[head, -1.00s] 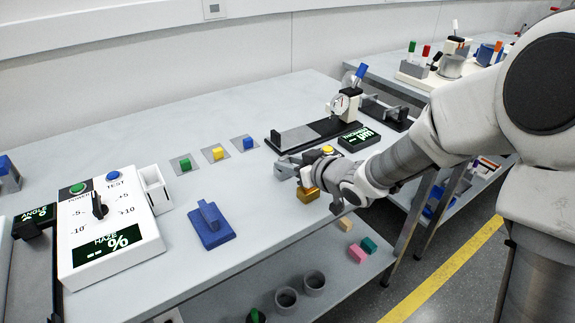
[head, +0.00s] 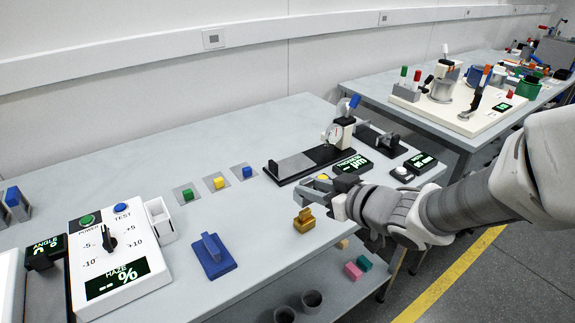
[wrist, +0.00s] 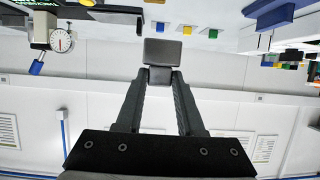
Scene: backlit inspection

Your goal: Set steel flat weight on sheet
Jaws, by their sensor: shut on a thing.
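My gripper (wrist: 160,75) is shut on the steel flat weight (wrist: 162,52), a dark grey block, gripping its narrower upper part between the fingertips. In the head view my gripper (head: 318,187) is above the near part of the bench, just in front of the dial gauge's black base. The weight's outline is hard to separate from the fingers there. A flat grey plate (head: 294,166) lies on that black base and may be the sheet; I cannot tell for sure. A brass weight (head: 304,221) with a knob stands on the bench just below my gripper, apart from it.
The dial gauge (head: 337,131) stands behind my gripper. A blue handled block (head: 212,256) and the white haze meter (head: 112,262) are to the left. Green, yellow and blue cubes sit on grey squares behind. The bench between the blue block and brass weight is clear.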

